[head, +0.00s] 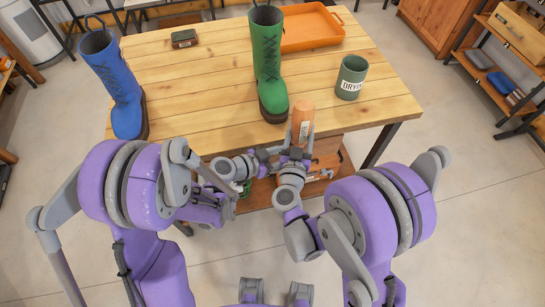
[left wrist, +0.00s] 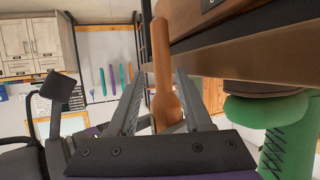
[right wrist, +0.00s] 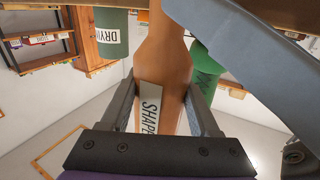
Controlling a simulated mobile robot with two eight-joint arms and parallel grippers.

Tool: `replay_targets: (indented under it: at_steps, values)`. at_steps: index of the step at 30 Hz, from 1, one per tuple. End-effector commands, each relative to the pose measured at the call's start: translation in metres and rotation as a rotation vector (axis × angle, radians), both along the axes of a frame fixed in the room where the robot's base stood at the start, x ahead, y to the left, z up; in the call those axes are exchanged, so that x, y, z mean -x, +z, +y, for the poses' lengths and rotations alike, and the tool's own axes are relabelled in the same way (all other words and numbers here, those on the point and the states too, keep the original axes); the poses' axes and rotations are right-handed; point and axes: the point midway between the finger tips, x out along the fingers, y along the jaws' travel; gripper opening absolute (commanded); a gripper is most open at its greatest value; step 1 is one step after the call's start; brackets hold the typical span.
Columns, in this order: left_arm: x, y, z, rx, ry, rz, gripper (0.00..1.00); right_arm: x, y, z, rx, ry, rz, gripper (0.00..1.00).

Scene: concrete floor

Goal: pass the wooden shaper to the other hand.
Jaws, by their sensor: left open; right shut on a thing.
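The wooden shaper (head: 302,117) is an orange-brown, rounded piece with a white label, held up at the table's front edge. My right gripper (head: 296,152) is shut on it; the right wrist view shows the shaper (right wrist: 165,60) between the fingers (right wrist: 160,100), its label partly readable as "SHAPE". My left gripper (head: 272,158) is open beside the right one, coming from the left. In the left wrist view the shaper (left wrist: 165,85) appears between the open left fingers (left wrist: 158,95); I cannot tell whether they touch it.
On the wooden table (head: 200,85) stand a blue boot (head: 120,85), a green boot (head: 268,60) close behind the shaper, and a green cup (head: 351,77) marked "DRYIN". An orange tray (head: 312,30) and a small dark green box (head: 184,38) lie farther back. The table's left-middle is clear.

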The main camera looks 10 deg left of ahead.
Motion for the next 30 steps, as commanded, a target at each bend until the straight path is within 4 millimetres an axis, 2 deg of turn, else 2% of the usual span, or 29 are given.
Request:
replay_targets:
  at_steps: [3,9,20,21,29,30]
  values:
    - [-0.012,-0.008,-0.016,0.0,-0.004,-0.001,0.5,0.0,0.0,0.0,0.0,0.0,0.0,0.0]
    - [-0.025,-0.016,-0.031,0.0,-0.001,0.0,0.5,0.0,0.0,0.0,0.0,0.0,0.0,0.0]
    - [-0.028,-0.019,-0.035,-0.001,0.0,0.001,0.5,0.0,0.0,0.0,0.0,0.0,0.0,0.0]
    - [-0.028,-0.018,-0.035,-0.001,0.0,0.001,0.48,0.0,0.0,0.0,0.0,0.0,0.0,0.0]
    - [-0.027,-0.018,-0.035,0.0,-0.002,0.001,0.01,0.0,0.0,0.0,0.0,0.0,0.0,0.0]
    - [-0.027,-0.018,-0.035,0.0,-0.002,0.001,0.0,0.0,0.0,0.0,0.0,0.0,0.0,0.0]
